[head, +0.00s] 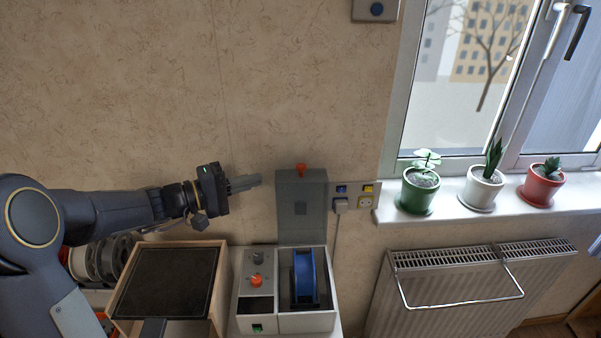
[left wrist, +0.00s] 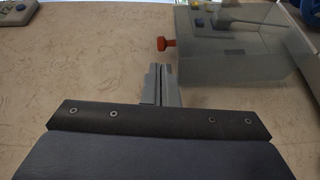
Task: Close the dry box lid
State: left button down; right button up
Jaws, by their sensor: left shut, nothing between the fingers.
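The dry box (head: 308,322) stands low in the middle of the head view, with a blue spool (head: 304,277) inside its open right part. My right gripper is out of view.
A control panel with an orange knob (head: 257,281) adjoins the box's left side. A wooden-framed black tray (head: 166,283) and spools (head: 84,263) are further left. A wall socket (head: 365,201) with a plugged cord is right of the lid. Potted plants (head: 482,188) stand on the sill above a radiator (head: 470,295).

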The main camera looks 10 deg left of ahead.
aim_at(285, 174)
pick_arm(q)
jog(key=shift+n+t, duration=0.4)
jog(key=shift+t, duration=0.1)
jog(key=w+d+p, duration=0.1)
jog(key=w+d, duration=0.1)
jog(key=w+d+p, duration=0.1)
jog(key=w+d, duration=0.1)
jog(key=w, duration=0.1)
jog(key=w+d+f, duration=0.1)
jog(key=w+d, duration=0.1)
jog(key=w, duration=0.1)
jog(key=shift+w+d+p, duration=0.1)
jog(key=shift+p, duration=0.3)
jog(key=shift+w+d, duration=0.45)
jog(key=shift+d, duration=0.05)
